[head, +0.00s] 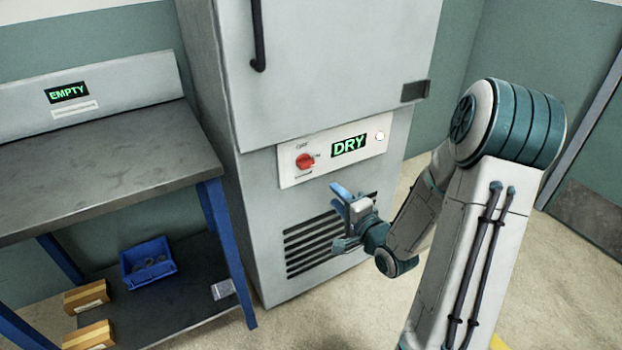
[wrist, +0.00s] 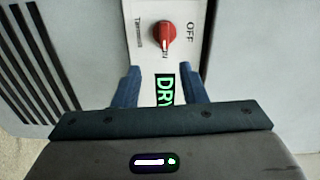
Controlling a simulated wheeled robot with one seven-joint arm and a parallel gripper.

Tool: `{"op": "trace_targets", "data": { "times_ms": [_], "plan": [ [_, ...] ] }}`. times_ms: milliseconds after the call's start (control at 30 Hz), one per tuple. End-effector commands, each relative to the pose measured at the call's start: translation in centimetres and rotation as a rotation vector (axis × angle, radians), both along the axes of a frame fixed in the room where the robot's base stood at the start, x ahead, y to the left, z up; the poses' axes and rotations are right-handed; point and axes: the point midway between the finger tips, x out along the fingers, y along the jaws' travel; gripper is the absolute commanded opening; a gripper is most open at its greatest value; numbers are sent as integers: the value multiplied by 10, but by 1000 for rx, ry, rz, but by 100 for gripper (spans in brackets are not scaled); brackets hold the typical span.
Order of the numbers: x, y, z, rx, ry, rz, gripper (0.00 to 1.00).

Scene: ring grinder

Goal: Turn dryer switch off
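The dryer (head: 310,100) is a tall grey cabinet with a white control panel (head: 290,178). A red rotary switch (head: 305,161) sits on the panel, left of a green "DRY" display (head: 349,145). In the wrist view the switch (wrist: 162,37) lies ahead of the fingertips, and its white mark points toward the display side, not at the "OFF" label (wrist: 190,32). My gripper (head: 338,215) is in front of the vent, below the panel. In the wrist view its blue fingers (wrist: 161,88) are apart with nothing between them, and part of the display shows beyond them.
A workbench (head: 110,165) with an "EMPTY" display (head: 67,93) stands at the left. Its lower shelf holds a blue bin (head: 148,265) and brown boxes (head: 87,297). A black door handle (head: 257,35) sticks out above the panel. The panel front is clear.

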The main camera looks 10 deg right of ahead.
Motion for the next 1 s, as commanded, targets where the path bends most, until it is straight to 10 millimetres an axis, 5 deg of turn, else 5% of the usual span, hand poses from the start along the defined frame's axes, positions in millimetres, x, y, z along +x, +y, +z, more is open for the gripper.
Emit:
{"op": "trace_targets", "data": {
  "times_ms": [267, 700, 1000],
  "plan": [
    [13, 5, -1, 76, -33, 6, 38],
    [98, 33, -1, 73, -33, 6, 38],
    [128, 42, -1, 72, -31, 4, 38]
  ]
}}
